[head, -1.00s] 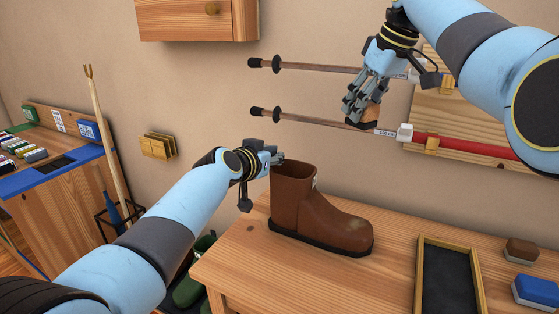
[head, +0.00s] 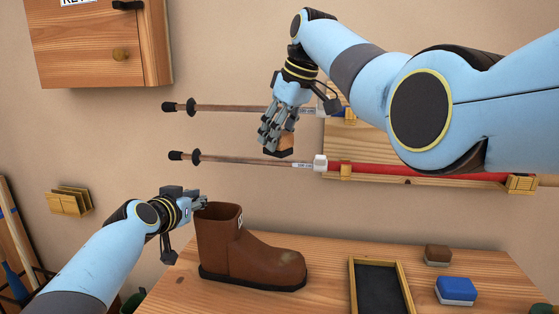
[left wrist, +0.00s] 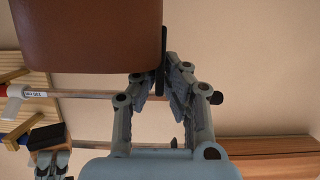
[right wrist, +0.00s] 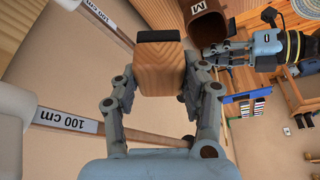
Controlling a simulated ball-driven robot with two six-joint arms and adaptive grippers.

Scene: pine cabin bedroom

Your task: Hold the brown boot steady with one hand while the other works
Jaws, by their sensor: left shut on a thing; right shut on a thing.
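The brown boot (head: 250,258) stands upright on the wooden table, toe to the right, with a pale scuffed patch on its toe. My left gripper (head: 201,203) is shut on the top rim of its shaft at the back. In the left wrist view the boot's shaft (left wrist: 90,35) fills the top, with the fingers at its edge. My right gripper (head: 276,138) is shut on a wooden block with a dark underside (head: 284,146), held in the air well above the boot. The block (right wrist: 160,70) also shows between the fingers in the right wrist view.
A black tray with a wooden frame (head: 353,290) lies right of the boot. A brown block (head: 438,253) and a blue block (head: 456,288) sit further right. Two poles (head: 240,160) are mounted on the wall behind my right gripper. A cabinet (head: 95,50) hangs upper left.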

